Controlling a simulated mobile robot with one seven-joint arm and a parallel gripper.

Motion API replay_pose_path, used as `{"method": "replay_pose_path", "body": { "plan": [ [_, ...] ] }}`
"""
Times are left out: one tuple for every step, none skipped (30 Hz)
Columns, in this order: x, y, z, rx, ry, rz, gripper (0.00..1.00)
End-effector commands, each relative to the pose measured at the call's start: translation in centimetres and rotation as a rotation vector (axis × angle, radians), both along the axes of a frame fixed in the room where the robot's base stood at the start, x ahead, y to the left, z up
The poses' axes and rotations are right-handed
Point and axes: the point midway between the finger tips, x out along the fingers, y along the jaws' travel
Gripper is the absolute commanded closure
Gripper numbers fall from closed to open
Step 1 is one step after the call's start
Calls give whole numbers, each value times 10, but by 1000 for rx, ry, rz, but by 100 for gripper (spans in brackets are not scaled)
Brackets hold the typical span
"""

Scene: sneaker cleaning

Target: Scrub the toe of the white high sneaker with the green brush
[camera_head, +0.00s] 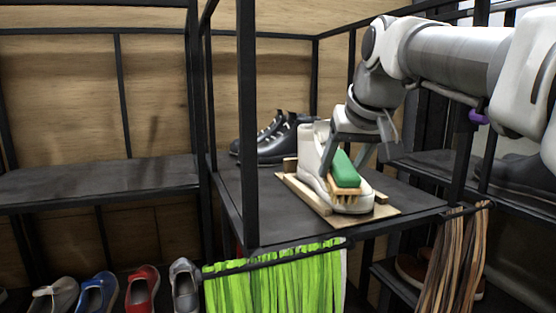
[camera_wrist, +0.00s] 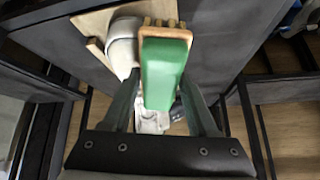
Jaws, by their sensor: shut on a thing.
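The white high sneaker (camera_head: 309,150) stands on a light wooden board (camera_head: 297,190) on the dark shelf, its toe toward the front right. My gripper (camera_head: 347,155) is shut on the green brush (camera_head: 343,170), above the front of the sneaker. The brush's bristles (camera_head: 347,196) point down at the toe and appear to touch it in the head view. In the wrist view the green brush back (camera_wrist: 165,72) lies between the fingers, and the white toe (camera_wrist: 123,45) shows to its left. The contact itself is hidden there.
Black shoes (camera_head: 283,140) stand behind the sneaker on the same shelf (camera_head: 405,196). A black frame post (camera_head: 248,120) rises at its left front corner. Bright green strips (camera_head: 275,285) hang below. Several coloured shoes (camera_head: 97,293) sit lower left. The left shelf (camera_head: 100,180) is empty.

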Motion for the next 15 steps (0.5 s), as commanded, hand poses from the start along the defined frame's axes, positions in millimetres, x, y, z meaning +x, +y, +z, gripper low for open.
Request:
{"method": "replay_pose_path", "body": {
  "plan": [
    [1,2,6,1,4,2,100],
    [1,2,7,1,5,2,100],
    [2,2,20,0,0,3,100],
    [3,2,28,0,0,3,100],
    [3,2,35,1,-1,2,100],
    [3,3,44,0,0,1,100],
    [3,3,51,0,-1,1,100],
    [3,3,54,0,1,1,100],
    [3,3,57,1,2,1,100],
    [3,3,59,2,2,1,100],
    [3,4,62,2,2,1,100],
    [4,4,66,1,2,2,100],
    [4,4,68,1,2,1,100],
    [5,4,71,1,2,1,100],
    [5,4,75,1,2,1,100]
  ]
}}
